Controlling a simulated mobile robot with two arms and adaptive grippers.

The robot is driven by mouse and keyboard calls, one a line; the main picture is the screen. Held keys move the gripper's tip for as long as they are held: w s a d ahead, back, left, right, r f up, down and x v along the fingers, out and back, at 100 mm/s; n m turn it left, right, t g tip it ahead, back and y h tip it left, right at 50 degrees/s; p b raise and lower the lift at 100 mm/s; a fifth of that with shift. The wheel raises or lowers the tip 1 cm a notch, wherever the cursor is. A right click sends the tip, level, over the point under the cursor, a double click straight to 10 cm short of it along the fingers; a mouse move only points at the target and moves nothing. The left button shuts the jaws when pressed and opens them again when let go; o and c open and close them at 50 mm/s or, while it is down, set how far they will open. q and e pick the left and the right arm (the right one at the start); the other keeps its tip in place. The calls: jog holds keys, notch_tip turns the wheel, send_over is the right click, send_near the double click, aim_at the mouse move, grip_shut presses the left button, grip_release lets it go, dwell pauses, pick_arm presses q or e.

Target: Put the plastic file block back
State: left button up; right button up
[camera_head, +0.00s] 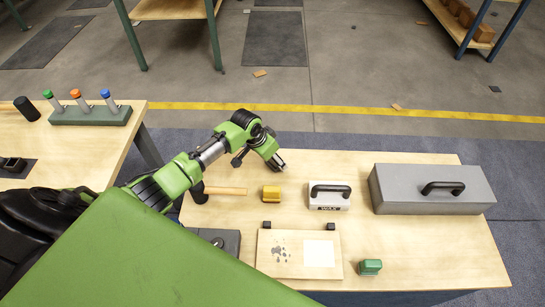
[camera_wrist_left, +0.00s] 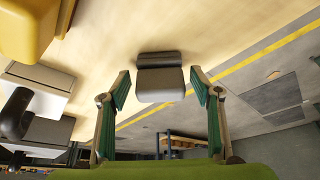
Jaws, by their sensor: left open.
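My left gripper (camera_head: 276,162) reaches over the back of the wooden workbench and is open. In the left wrist view (camera_wrist_left: 160,82) its two fingers stand apart on either side of a small grey block (camera_wrist_left: 160,80) with a darker band. I cannot tell if they touch it. In the head view the gripper mostly hides this block. A yellow block (camera_head: 271,193) and a small green block (camera_head: 370,267) are also on the bench. No label shows which of these is the plastic file block. My right gripper is not in view.
Another bench at left holds a green rack (camera_head: 90,116) of tools.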

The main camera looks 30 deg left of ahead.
pick_arm(q)
jog(key=p+v, duration=0.1)
jog(key=v, duration=1.1)
jog(key=shift+r, duration=0.2)
